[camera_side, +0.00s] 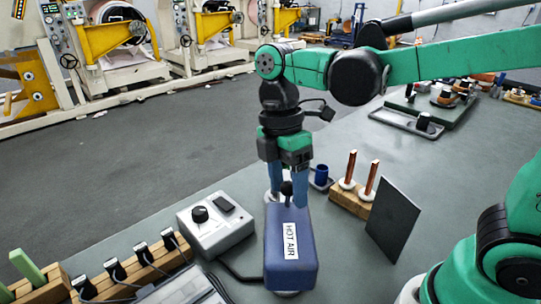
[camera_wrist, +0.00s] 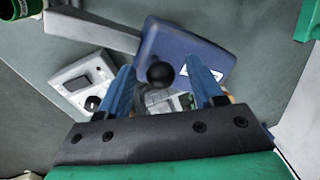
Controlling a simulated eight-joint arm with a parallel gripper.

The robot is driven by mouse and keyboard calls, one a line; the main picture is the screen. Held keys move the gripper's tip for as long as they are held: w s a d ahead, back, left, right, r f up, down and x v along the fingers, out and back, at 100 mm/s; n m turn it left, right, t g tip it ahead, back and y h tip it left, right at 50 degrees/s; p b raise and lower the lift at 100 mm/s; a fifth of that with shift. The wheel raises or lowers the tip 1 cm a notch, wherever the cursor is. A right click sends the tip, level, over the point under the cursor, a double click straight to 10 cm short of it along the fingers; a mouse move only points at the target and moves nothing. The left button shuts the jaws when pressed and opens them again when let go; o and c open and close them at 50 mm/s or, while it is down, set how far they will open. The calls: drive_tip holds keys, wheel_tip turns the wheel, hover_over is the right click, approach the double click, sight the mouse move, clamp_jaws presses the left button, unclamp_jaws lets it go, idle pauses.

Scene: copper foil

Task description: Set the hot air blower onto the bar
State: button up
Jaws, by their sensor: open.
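The hot air blower (camera_side: 290,250) is a blue box with a white "HOT AIR" label. It stands on the grey bench, and a black ball knob (camera_side: 287,188) rises from its top. My gripper (camera_side: 287,197) points down over its far end. In the wrist view the blue blower (camera_wrist: 205,45) lies beyond my gripper (camera_wrist: 160,75). The black knob (camera_wrist: 160,73) shows between the two blue fingers, with gaps on both sides. The fingers are open and hold nothing. I cannot tell which thing is the bar.
A grey control box (camera_side: 215,225) stands left of the blower, with a cable near it. A dark upright plate (camera_side: 395,220) and a wooden block (camera_side: 350,204) with copper rods stand to the right. A wooden rack (camera_side: 130,276) with black clips is at lower left.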

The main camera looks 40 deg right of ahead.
drive_tip(key=shift+w+r, duration=0.25)
drive_tip(key=shift+r, duration=0.95)
drive_tip(key=shift+w+r, duration=0.2)
drive_tip(key=shift+r, duration=1)
drive_tip(key=shift+d, duration=0.1)
drive_tip(key=d+t, duration=0.1)
drive_tip(key=w+d+f+m+t, duration=0.1)
drive_tip(key=w+d+f+m+t+h, duration=0.1)
drive_tip(key=shift+d, duration=0.25)
drive_tip(key=s+d+f+m+t, duration=0.1)
drive_tip(key=m+t, duration=0.1)
drive_tip(key=m, duration=0.2)
drive_tip(key=s+d+f+m+t, duration=0.1)
drive_tip(key=m+t, duration=0.1)
drive_tip(key=m, duration=0.3)
drive_tip(key=d+f+m+t, duration=0.1)
drive_tip(key=m+t, duration=0.1)
drive_tip(key=m, duration=0.3)
drive_tip(key=shift+s+f+y, duration=0.3)
drive_tip(key=shift+s+f, duration=0.05)
drive_tip(key=shift+s, duration=0.05)
